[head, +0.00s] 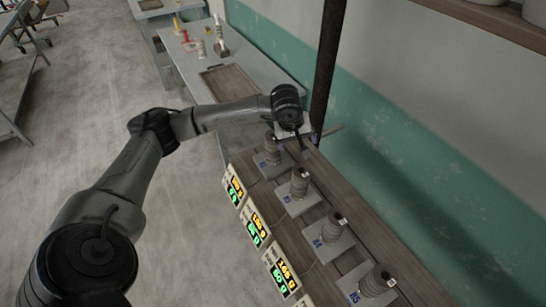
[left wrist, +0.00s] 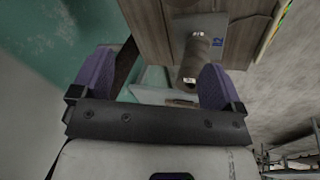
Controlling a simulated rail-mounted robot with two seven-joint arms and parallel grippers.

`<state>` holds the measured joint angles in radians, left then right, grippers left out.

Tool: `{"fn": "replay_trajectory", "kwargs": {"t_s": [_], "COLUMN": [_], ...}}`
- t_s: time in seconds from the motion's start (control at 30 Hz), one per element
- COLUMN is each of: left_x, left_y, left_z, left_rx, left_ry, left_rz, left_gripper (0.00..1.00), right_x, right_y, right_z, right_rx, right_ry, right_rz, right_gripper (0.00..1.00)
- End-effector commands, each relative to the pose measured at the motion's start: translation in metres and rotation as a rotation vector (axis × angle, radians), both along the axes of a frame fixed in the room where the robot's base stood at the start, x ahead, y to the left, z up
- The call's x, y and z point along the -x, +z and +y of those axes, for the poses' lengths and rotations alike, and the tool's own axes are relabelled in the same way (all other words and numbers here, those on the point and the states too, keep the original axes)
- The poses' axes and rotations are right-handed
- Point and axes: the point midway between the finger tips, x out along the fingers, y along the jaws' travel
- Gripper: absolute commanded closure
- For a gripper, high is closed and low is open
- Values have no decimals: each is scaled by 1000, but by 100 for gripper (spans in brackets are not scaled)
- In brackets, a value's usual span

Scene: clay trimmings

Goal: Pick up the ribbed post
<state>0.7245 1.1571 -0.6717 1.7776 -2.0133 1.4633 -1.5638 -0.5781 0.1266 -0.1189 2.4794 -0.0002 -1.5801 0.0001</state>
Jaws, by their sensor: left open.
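Several grey-brown ribbed posts stand upright in a row on grey plates in the head view: the farthest post (head: 272,149), a second post (head: 299,184), a third post (head: 332,228) and the nearest post (head: 377,280). My left gripper (head: 303,140) is at the far end of the row, beside the farthest post. In the left wrist view my open left gripper (left wrist: 157,62) shows two purple pads. One ribbed post (left wrist: 193,62) shows beyond them, near the right pad, on a plate marked with a blue label. I cannot tell any contact. My right gripper is not in view.
Lit displays (head: 255,227) line the left edge of the wooden bench (head: 365,205). A dark upright pole (head: 326,70) stands close behind my gripper. A grey table (head: 187,60) with bottles and a tray (head: 229,82) is at the back. A green-and-white wall is right.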

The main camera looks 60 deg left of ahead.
Motion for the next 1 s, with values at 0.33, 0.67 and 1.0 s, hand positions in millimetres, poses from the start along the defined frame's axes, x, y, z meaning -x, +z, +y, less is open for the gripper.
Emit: {"fn": "replay_trajectory", "kwargs": {"t_s": [0.33, 0.67, 1.0], "left_x": [23, 15, 10], "left_y": [12, -37, -58], "left_z": [92, 113, 120], "left_rx": [-314, -320, -318], "left_ry": [69, 70, 69], "left_rz": [134, 138, 136], "left_gripper": [7, 7, 7], "right_x": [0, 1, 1], "right_y": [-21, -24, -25], "right_z": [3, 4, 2], "right_rx": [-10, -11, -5], "right_ry": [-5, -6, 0], "right_rz": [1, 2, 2], "right_gripper": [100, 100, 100]}}
